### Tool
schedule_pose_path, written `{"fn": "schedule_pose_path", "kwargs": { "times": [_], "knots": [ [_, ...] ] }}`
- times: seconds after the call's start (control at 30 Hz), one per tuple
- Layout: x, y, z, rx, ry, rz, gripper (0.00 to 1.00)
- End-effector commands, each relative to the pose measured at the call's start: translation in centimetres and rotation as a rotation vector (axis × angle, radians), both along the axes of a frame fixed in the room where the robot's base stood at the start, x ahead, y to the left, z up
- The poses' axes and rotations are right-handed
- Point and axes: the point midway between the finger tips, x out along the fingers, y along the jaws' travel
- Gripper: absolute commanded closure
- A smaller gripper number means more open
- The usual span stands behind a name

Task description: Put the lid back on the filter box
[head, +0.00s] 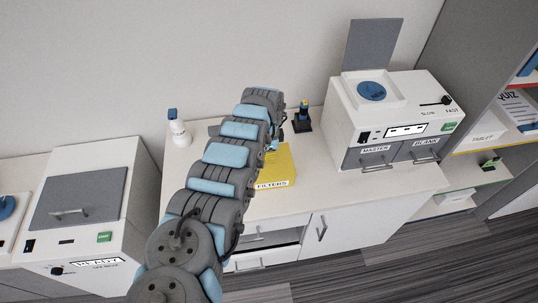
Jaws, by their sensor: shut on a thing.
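The yellow filter box (274,180), labelled FILTERS, sits on the white counter near its front edge. My arm covers its left and back parts, and I cannot tell whether its top is open or covered. My gripper (274,144) is at the far end of my arm, just behind or above the box. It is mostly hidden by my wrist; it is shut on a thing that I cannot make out. I cannot identify the lid for certain. A grey flat piece (214,130) shows just left of my wrist, partly hidden.
A small dark stand (302,119) is right of my wrist. A white machine (393,120) with a raised grey lid fills the right. Counter right of the box (325,175) is clear.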

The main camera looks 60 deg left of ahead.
Motion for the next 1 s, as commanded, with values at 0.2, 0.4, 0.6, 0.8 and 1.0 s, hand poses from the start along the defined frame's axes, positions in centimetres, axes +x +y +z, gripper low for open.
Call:
{"fn": "schedule_pose_path", "kwargs": {
  "times": [0.2, 0.4, 0.6, 0.8, 1.0],
  "knots": [
    [0.01, 0.02, 0.02, 0.0, 0.0, 0.0, 1.0],
    [-0.01, 0.01, 0.01, 0.0, 0.0, 0.0, 0.49],
    [-0.01, 0.0, 0.0, 0.0, 0.0, 0.0, 0.28],
    [-0.01, 0.0, 0.0, 0.0, 0.0, 0.0, 0.19],
    [-0.01, 0.0, 0.16, 0.0, 0.0, 0.0, 0.19]
  ]
}}
